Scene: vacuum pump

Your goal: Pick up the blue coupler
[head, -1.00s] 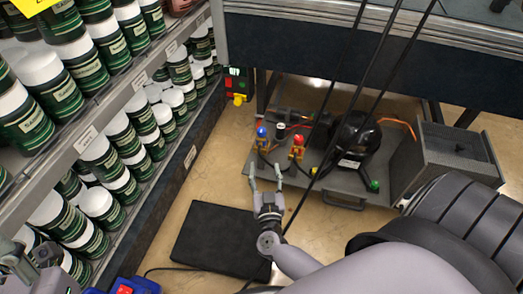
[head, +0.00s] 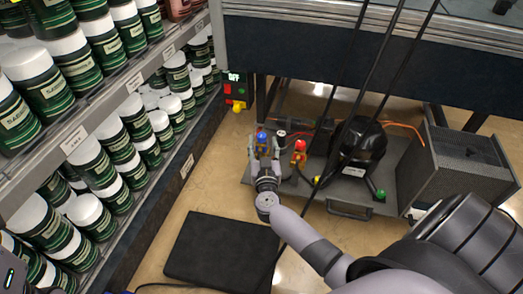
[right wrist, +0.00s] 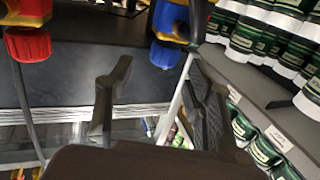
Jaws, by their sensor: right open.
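The blue coupler (head: 262,138) stands on a yellow fitting at the left end of the grey pump tray (head: 348,209). In the right wrist view the blue coupler (right wrist: 165,52) shows at the top, just beyond the fingertips. My right gripper (head: 264,155) is open, with its fingers reaching up to the coupler from the near side. In the right wrist view the gripper (right wrist: 160,68) has one finger on each side below the coupler, with nothing held. Whether a finger touches it cannot be told.
A red coupler (head: 300,148) on a similar fitting stands just right. A black pump (head: 358,143) and a grey ribbed box (head: 470,170) are farther right. Shelves of green jars (head: 97,167) line the left. A black mat (head: 222,250) lies on the floor. Dark cables hang across.

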